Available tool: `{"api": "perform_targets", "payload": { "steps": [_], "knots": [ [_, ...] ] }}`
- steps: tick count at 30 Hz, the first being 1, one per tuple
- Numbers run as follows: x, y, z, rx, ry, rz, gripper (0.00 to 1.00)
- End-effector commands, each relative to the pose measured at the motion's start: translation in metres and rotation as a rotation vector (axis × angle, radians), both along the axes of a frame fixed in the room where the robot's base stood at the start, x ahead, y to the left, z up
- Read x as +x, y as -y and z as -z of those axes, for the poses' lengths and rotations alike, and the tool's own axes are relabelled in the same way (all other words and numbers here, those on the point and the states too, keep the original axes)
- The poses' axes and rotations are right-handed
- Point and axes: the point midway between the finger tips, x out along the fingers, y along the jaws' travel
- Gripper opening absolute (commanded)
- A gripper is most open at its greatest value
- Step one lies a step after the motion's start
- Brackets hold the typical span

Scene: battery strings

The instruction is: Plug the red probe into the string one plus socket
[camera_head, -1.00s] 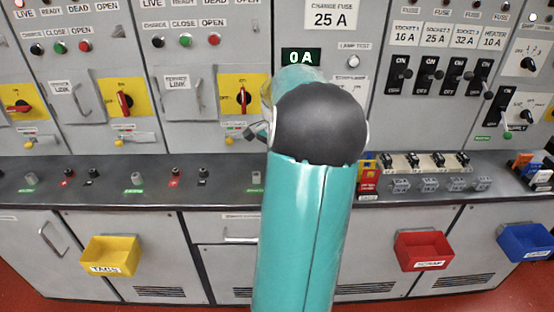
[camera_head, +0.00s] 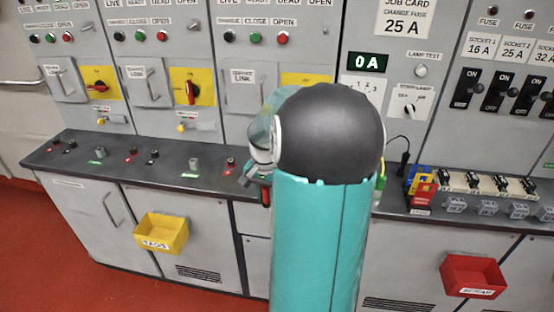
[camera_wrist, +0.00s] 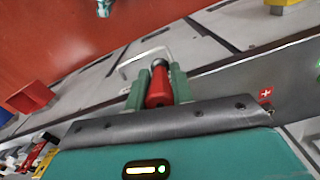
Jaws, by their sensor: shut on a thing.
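My gripper (camera_wrist: 156,92) is shut on the red probe (camera_wrist: 158,88), whose dark tip points away from the wrist. In the head view my gripper is mostly hidden behind my arm, and a bit of the red probe (camera_head: 265,197) shows below it at the bench's front edge. Red sockets stand in a row on the dark bench top, one at the far left (camera_head: 56,142), one in the middle (camera_head: 132,152) and one close to my gripper (camera_head: 230,162). Their string numbers are unreadable. A red plus label (camera_wrist: 265,94) lies right of the probe in the wrist view. The probe is apart from it.
Grey cabinets with switches rise behind the bench top (camera_head: 100,165). A yellow bin (camera_head: 161,233) and a red bin (camera_head: 472,276) hang on the bench front. Fuse blocks (camera_head: 488,183) crowd the bench's right side. A dark cable (camera_head: 402,158) rises behind my arm. Red floor lies open at left.

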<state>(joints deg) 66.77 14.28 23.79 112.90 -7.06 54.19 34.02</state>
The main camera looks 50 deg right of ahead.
Motion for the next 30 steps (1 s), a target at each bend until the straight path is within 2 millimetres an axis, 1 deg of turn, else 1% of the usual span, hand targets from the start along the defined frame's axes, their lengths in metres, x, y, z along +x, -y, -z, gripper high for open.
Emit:
{"api": "perform_targets", "payload": {
  "steps": [1,3,5,6,8,9,11,12,15,18,22,27,30],
  "knots": [
    [0.016,-0.026,0.009,0.003,-0.002,-0.09,0.0],
    [0.036,-0.057,0.021,0.002,-0.002,-0.206,0.0],
    [0.052,-0.083,0.031,0.003,-0.001,-0.304,0.0],
    [0.063,-0.1,0.037,0.004,-0.001,-0.368,0.0],
    [0.08,-0.126,0.047,0.003,-0.001,-0.465,0.0],
    [0.09,-0.143,0.053,0.003,-0.001,-0.529,0.0],
    [0.107,-0.168,0.063,0.004,0.0,-0.624,0.0],
    [0.117,-0.185,0.07,0.004,-0.002,-0.689,0.0],
    [0.144,-0.226,0.086,0.003,0.0,-0.846,0.0],
    [0.166,-0.258,0.098,0.001,0.0,-0.973,0.0],
    [0.186,-0.289,0.11,0.0,0.0,-1.095,0.0],
    [0.205,-0.318,0.122,0.001,0.001,-1.206,0.0],
    [0.213,-0.33,0.126,0.0,0.002,-1.252,0.0]
  ]
}}
